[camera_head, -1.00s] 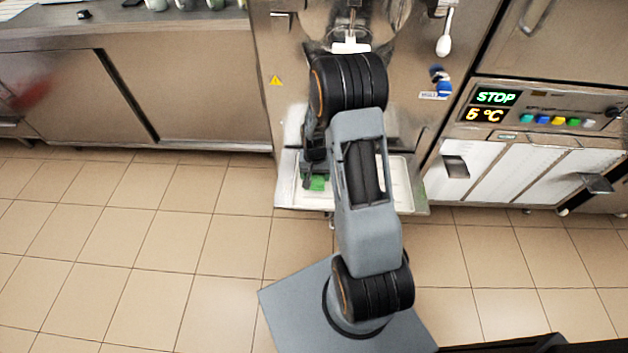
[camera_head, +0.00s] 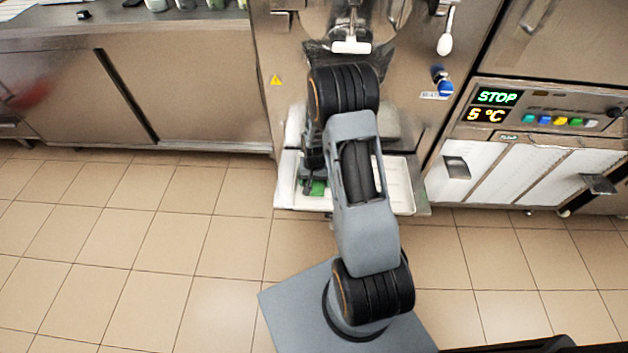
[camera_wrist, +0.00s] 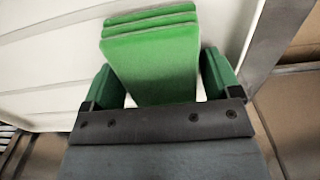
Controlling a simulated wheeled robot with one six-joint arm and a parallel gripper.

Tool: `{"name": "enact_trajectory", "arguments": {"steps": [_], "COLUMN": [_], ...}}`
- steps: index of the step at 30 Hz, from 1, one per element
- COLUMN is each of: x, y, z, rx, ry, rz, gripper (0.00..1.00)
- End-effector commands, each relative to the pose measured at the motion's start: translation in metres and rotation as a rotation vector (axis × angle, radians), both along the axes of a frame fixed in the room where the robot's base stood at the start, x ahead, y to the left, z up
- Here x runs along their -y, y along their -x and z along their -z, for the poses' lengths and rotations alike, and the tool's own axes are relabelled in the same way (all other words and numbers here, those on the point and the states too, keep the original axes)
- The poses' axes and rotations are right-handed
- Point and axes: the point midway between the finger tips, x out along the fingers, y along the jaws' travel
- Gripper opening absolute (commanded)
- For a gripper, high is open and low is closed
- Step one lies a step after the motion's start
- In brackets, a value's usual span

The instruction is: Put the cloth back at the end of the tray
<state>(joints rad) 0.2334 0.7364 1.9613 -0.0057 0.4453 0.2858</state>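The green cloth (camera_wrist: 155,65) is a folded stack that fills the space between the two green fingers of my gripper (camera_wrist: 160,75) in the wrist view. Its far end reaches past the fingertips. Thin pale gaps show beside the cloth near the finger bases, and I cannot tell whether the fingers press on it. The white tray (camera_wrist: 40,75) lies behind the cloth. In the head view my gripper (camera_head: 312,180) is over the left part of the tray (camera_head: 403,195), below the machine. Some green shows there, and my arm hides much of the tray.
The steel machine (camera_head: 275,110) with a white-knobbed lever (camera_head: 445,45) rises behind the tray. Steel cabinets (camera_head: 190,95) are on the left. The tiled floor (camera_head: 150,240) at left is clear.

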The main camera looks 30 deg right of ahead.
Motion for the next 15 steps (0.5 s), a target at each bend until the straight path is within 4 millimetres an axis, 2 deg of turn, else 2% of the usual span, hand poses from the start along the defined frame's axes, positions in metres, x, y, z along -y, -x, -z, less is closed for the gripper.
{"name": "enact_trajectory", "arguments": {"steps": [1, 4, 11, 15], "x": [0.0, 0.0, 0.0, 0.0], "y": [0.0, 0.0, 0.0, 0.0], "z": [0.0, 0.0, -0.001, -0.011], "rx": [0.0, 0.0, 0.0, 0.002], "ry": [0.0, 0.0, 0.0, 0.001], "rz": [0.0, 0.0, 0.0, 0.0], "gripper": [0.88, 0.97, 0.97, 0.97]}}
